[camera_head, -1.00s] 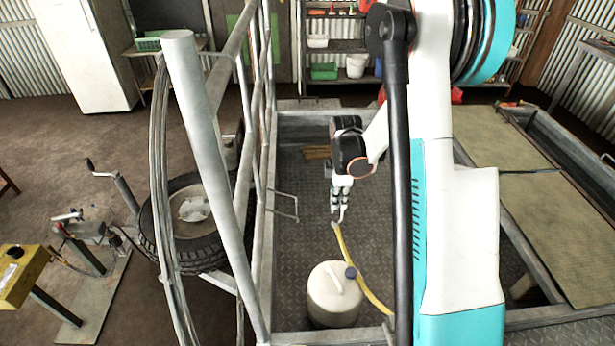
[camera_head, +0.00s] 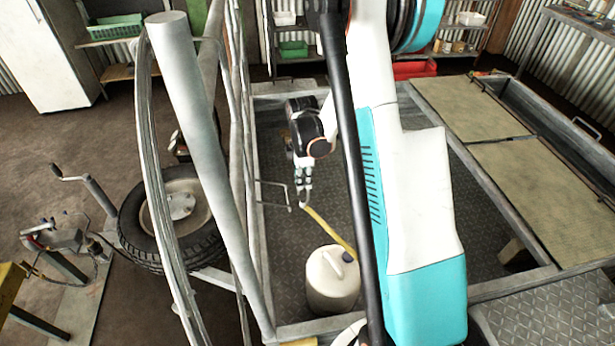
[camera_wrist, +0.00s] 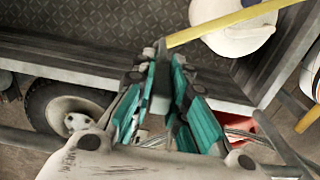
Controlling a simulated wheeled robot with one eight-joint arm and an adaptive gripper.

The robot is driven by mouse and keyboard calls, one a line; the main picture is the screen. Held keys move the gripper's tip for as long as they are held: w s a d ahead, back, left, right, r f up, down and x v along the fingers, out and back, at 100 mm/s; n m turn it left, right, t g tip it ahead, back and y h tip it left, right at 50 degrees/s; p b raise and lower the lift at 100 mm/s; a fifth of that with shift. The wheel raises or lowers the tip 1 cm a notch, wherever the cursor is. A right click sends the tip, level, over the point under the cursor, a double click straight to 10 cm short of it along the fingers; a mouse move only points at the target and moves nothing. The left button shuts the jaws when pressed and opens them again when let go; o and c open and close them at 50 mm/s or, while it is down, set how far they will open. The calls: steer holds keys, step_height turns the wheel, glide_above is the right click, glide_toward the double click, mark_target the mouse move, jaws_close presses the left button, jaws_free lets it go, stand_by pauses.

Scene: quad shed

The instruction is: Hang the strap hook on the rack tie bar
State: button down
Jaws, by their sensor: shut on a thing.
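My gripper (camera_head: 303,185) points down inside the trailer bed, shut on the strap hook (camera_head: 303,201). The strap slants down right past the white jug. A thin U-shaped bar (camera_head: 274,183), seemingly the rack tie bar, juts from the trailer's left rail just left of the hook; a small gap appears between them. In the wrist view, the teal fingers (camera_wrist: 168,92) close around a grey piece, and the strap (camera_wrist: 225,22) runs off to the upper right.
A white jug (camera_head: 332,280) with a dark cap stands on the tread-plate floor close to the strap. Tall grey rack posts (camera_head: 205,150) and the left rail stand left of my arm. A spare wheel (camera_head: 172,218) is outside the rail. The bed floor behind the jug is largely clear.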

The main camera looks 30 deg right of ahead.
steer(key=shift+w+a+f, duration=0.2)
steer(key=shift+a+f, duration=0.2)
steer(key=shift+w+a+r+b, duration=0.1)
steer(key=shift+w+a+b, duration=0.25)
steer(key=shift+a, duration=0.7)
steer(key=shift+w+a+b, duration=0.1)
steer(key=shift+w+a, duration=0.4)
steer(key=shift+a, duration=0.5)
steer(key=shift+d+b, duration=0.1)
steer(key=shift+b, duration=0.5)
stand_by(0.4)
